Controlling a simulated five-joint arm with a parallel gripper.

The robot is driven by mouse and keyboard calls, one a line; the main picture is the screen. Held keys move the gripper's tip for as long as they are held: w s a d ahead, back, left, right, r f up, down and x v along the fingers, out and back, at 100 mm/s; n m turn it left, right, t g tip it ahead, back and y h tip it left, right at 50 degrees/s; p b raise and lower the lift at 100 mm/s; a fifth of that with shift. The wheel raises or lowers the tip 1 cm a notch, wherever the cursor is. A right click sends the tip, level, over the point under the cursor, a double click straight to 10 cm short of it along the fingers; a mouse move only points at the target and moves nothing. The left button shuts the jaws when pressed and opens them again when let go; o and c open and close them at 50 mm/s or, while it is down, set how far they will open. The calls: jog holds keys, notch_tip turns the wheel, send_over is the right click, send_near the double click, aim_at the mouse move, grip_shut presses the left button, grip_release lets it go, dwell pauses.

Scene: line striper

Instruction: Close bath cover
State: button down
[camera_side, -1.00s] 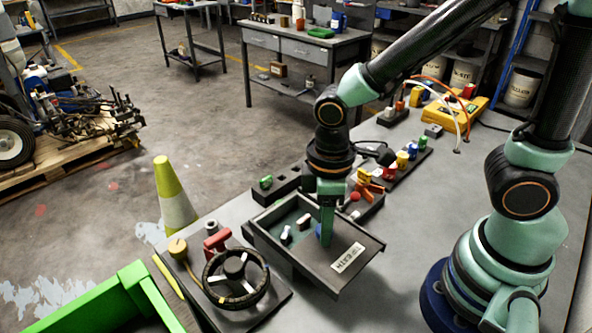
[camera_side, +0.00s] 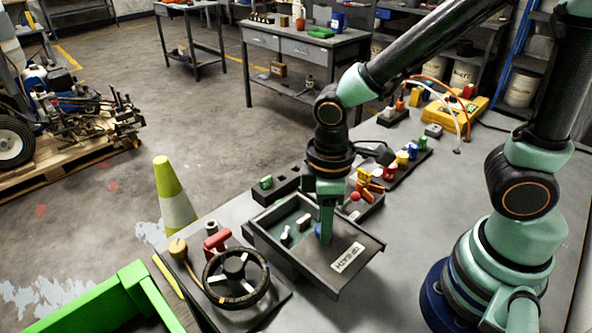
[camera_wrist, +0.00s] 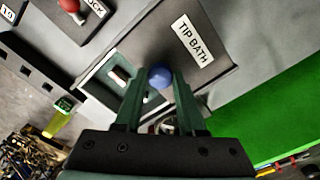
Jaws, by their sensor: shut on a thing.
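The tip bath (camera_side: 262,232) is a dark open box at the front of the bench. Its grey cover (camera_side: 372,246) lies over the right part and carries a white TIP BATH label (camera_side: 349,257), which also shows in the wrist view (camera_wrist: 192,38). The left part is uncovered, with small white pieces (camera_side: 286,236) inside. A round blue knob (camera_wrist: 159,77) stands on the cover. My gripper (camera_side: 325,238) points down at the cover and is shut on the blue knob, with one finger on each side of it in the wrist view (camera_wrist: 157,82).
A black handwheel (camera_side: 237,278) on a plate stands left of the bath, with a red handle (camera_side: 216,241) behind it. A green bin (camera_side: 110,300) is at the front left. Racks of coloured parts (camera_side: 402,160) stand behind the bath. The bench to its right is clear.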

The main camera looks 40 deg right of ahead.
jog(key=w, duration=1.1)
jog(key=c, duration=0.5)
grip_release()
jog(key=shift+s, duration=0.1)
notch_tip(320, 180, up, 12)
jog(key=shift+r, duration=0.1)
